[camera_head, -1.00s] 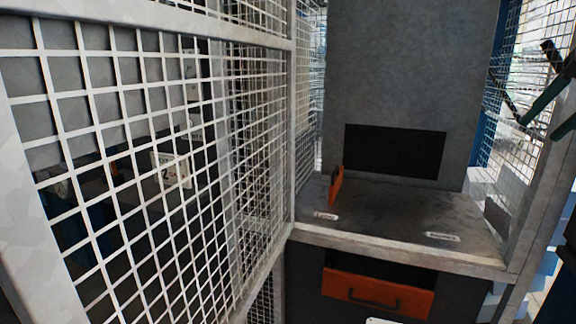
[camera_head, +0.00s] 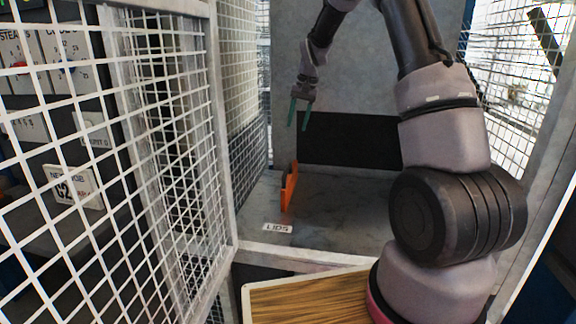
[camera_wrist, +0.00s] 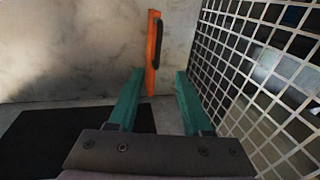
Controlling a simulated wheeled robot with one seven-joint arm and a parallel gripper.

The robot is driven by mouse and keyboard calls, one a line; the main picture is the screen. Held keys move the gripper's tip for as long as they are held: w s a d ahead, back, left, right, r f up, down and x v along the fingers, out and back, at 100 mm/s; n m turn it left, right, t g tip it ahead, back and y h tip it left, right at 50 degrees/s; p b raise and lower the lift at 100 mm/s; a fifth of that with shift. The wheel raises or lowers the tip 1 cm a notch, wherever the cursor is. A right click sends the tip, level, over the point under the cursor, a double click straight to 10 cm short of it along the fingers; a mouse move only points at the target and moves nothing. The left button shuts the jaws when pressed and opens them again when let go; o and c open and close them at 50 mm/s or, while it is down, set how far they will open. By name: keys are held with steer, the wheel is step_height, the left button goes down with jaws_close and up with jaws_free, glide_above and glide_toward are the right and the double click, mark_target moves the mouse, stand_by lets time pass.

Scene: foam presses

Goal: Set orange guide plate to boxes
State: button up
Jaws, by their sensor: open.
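The orange guide plate (camera_head: 289,187) stands upright on the grey shelf (camera_head: 335,215), near its left side, behind a label reading LIDS. A dark handle-like part shows along it. In the wrist view the guide plate (camera_wrist: 153,52) lies ahead of the fingertips, roughly between them in the picture. My gripper (camera_head: 300,112) is above and behind the plate in the head view, its green fingers pointing down, apart from the plate. In the wrist view my gripper (camera_wrist: 156,85) is open with nothing between its fingers. A BOXES label is not readable now; my arm covers the shelf's right part.
Wire mesh (camera_head: 165,140) walls the left side and more mesh (camera_head: 505,90) stands at the right. In the wrist view mesh (camera_wrist: 265,75) is close to the right finger. A dark opening (camera_head: 350,140) is in the back panel. The shelf's middle looks clear.

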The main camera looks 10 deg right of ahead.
glide_toward(288, 168)
steer(key=shift+g, duration=0.4)
steer(key=f, duration=0.2)
steer(key=w+a+f, duration=0.1)
steer(key=f, duration=0.5)
steer(key=shift+w+a, duration=0.15)
steer(key=shift+a, duration=0.1)
jaws_close()
stand_by(0.7)
